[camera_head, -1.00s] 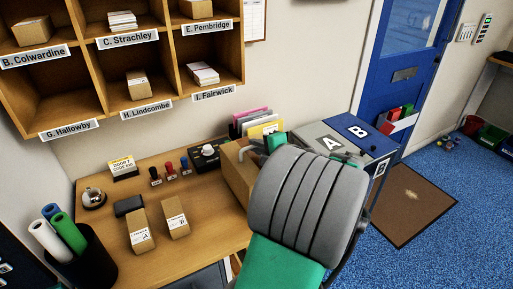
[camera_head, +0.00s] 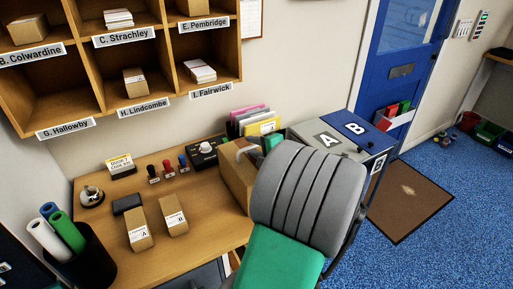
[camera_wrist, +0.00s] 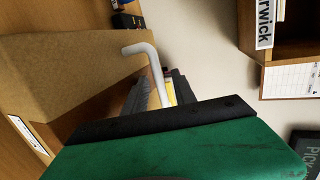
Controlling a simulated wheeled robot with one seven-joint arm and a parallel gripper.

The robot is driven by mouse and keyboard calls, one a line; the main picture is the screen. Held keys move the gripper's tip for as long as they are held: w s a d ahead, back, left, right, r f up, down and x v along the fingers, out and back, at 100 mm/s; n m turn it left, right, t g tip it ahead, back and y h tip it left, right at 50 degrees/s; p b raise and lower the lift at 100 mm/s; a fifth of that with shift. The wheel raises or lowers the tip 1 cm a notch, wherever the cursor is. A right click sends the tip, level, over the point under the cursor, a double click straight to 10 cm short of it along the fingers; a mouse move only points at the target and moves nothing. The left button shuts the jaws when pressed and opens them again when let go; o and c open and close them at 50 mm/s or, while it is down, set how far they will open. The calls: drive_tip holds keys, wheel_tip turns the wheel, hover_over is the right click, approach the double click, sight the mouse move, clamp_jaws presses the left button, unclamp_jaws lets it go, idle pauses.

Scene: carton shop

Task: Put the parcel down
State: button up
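A large brown carton (camera_head: 237,177), which may be the parcel, is at the right end of the wooden desk, partly behind my arm. In the wrist view the carton (camera_wrist: 70,65) fills the left side, with a white label low on it. A pale bent rod (camera_wrist: 150,62) stands out beside it. My gripper (camera_wrist: 165,120) shows as a green and black part across the bottom of the wrist view, close to the carton.
Two small labelled cartons, A (camera_head: 139,228) and B (camera_head: 173,215), stand on the desk (camera_head: 195,245). Stamps (camera_head: 169,170) and upright folders (camera_head: 250,122) are behind. Pigeonholes (camera_head: 120,112) hang above. A lidded A/B box (camera_head: 345,150) stands to the right. The blue floor (camera_head: 460,205) is mostly clear.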

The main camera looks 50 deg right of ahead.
drive_tip(key=shift+s+r, duration=0.2)
drive_tip(key=shift+s, duration=0.15)
drive_tip(key=b+v, duration=0.2)
drive_tip(key=v, duration=0.9)
drive_tip(key=shift+s, duration=0.15)
drive_tip(key=shift+a+r, duration=0.1)
